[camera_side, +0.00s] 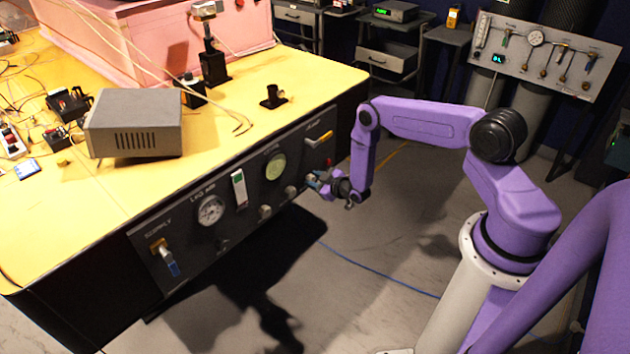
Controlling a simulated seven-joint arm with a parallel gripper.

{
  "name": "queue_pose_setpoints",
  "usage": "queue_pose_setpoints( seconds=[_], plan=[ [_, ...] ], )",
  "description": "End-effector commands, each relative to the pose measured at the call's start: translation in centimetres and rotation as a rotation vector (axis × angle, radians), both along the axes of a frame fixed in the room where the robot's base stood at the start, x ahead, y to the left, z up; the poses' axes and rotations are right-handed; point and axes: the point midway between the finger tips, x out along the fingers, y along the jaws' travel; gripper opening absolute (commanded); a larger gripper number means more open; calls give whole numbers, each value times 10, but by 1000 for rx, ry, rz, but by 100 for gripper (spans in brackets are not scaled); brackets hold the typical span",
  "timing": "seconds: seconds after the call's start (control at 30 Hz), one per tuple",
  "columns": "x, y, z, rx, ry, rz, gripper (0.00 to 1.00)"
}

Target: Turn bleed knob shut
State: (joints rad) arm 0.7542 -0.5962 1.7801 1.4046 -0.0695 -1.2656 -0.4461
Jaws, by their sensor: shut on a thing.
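A dark control panel (130,242) runs along the front face of the yellow-topped bench. My gripper (313,181) is at the right part of this panel, below the yellow-handled valve (319,139). It is shut on a small knob there, which I take to be the bleed knob. The fingers hide most of this knob, so its turn angle cannot be told. Its label is too small to read.
Other small knobs (265,211) sit left of my gripper on the panel. A pressure gauge (211,210), a green round dial (276,166) and a blue-handled supply valve (171,265) are there too. A blue cable (370,266) lies on the open floor.

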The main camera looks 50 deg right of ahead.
Motion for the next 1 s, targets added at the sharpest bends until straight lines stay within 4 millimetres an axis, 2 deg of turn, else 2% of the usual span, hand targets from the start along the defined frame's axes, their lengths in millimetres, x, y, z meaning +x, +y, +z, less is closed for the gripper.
queue_pose_setpoints(
  seconds=[1.0],
  plan=[
    [-1, -5, -2, 921, 0, 4, 3]
  ],
)
